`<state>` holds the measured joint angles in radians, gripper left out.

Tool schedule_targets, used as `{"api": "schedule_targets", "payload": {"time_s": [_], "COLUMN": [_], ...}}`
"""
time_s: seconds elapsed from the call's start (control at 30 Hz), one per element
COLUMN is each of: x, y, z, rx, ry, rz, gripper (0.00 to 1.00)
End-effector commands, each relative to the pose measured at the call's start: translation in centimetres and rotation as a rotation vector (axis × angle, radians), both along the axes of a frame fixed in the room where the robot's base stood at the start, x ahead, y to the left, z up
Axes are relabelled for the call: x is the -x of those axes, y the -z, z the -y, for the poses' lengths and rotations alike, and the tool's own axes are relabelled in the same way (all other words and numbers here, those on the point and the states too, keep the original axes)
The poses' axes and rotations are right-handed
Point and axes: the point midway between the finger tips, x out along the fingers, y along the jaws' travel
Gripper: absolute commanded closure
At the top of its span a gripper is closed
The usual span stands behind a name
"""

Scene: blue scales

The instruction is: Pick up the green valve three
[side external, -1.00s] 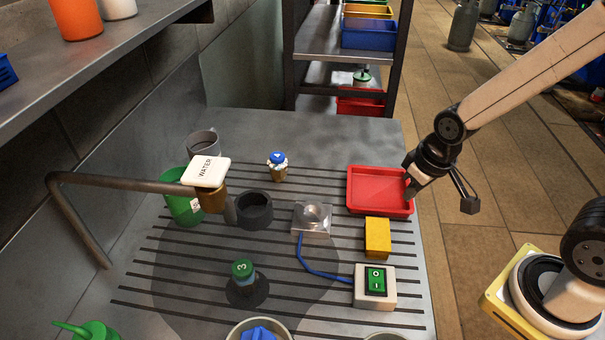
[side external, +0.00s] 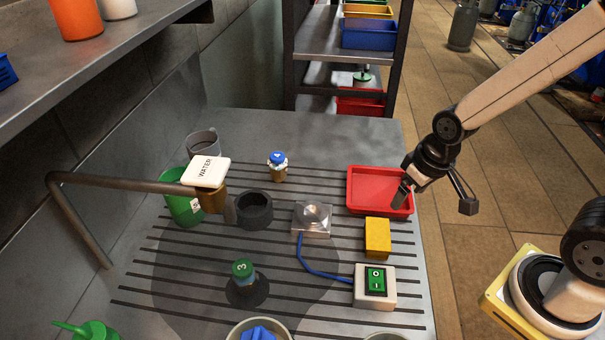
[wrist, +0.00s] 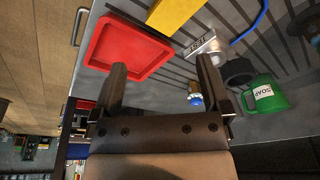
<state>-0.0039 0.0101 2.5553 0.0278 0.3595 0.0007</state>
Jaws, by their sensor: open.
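The green valve marked 3 (side external: 243,270) stands upright on a dark round base on the slotted table, at the front middle in the side external view. I cannot make it out in the wrist view. My gripper (side external: 401,197) is above the red tray at the table's right edge, well to the right of and behind the green valve. In the wrist view my gripper (wrist: 163,78) shows two fingers wide apart with nothing between them.
The red tray (side external: 355,207), yellow block (side external: 377,238) and green switch box (side external: 375,287) line the right side. A blue-topped valve 4 (side external: 278,167), metal block (side external: 311,220), dark ring (side external: 254,210) and water tap (side external: 205,172) stand farther back. A blue cable (side external: 315,270) crosses the middle.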

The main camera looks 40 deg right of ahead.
Motion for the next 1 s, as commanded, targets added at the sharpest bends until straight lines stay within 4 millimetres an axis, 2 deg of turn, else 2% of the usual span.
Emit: {"api": "schedule_targets", "payload": {"time_s": [0.17, 0.37, 0.67, 1.0], "x": [0.4, 1.0, 1.5, 0.6], "y": [0.9, 2.5, 4.3, 5.6], "z": [-1.2, -4.0, -9.4, -15.8], "rx": [-0.06, -0.183, -0.396, -0.644], "ry": [0.076, 0.233, 0.5, 0.806], "rz": [-0.065, -0.194, -0.413, -0.633], "gripper": [0.03, 0.03, 0.03, 0.03]}}
